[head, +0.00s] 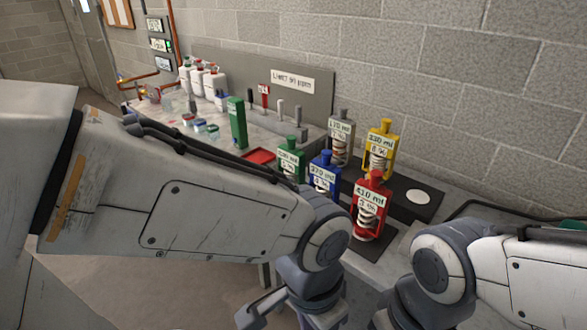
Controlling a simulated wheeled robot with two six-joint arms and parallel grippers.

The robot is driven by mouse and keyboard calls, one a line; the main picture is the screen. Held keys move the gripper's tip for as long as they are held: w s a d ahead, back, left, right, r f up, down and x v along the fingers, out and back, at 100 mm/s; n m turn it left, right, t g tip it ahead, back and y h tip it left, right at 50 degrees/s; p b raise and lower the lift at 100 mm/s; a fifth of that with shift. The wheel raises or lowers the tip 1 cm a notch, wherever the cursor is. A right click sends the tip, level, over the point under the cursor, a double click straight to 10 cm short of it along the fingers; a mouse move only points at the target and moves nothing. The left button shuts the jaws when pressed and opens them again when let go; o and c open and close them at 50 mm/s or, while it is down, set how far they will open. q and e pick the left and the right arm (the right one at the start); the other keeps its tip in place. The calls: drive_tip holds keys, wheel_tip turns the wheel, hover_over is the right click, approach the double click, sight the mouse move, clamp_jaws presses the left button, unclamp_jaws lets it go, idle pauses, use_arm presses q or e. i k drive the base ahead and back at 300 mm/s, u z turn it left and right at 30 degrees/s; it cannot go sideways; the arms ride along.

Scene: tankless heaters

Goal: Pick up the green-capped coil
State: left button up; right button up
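The green-capped coil (291,158) stands upright on the bench, its label facing me. It is at the left of a group of capped coils. Its lower part is hidden behind my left arm. My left gripper (260,309) hangs low at the bottom edge, in front of and below the coil, apart from it. Only part of its jaw shows, so I cannot tell whether it is open or shut. My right arm comes in from the right and bends down at the lower right; its gripper is out of frame.
Blue-capped (324,172), red-capped (369,205), yellow-capped (382,148) and grey-capped (341,137) coils stand close to the right. A tall green block (237,122) and a red tray (259,156) are to the left. A white disc (418,197) lies on a dark mat (405,181).

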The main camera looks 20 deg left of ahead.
sight(291, 159)
drive_tip(key=k, duration=0.65)
drive_tip(key=u, duration=0.65)
drive_tip(key=i, duration=0.65)
drive_tip(key=u, duration=0.6)
drive_tip(key=i, duration=1.4)
drive_tip(key=z, duration=0.65)
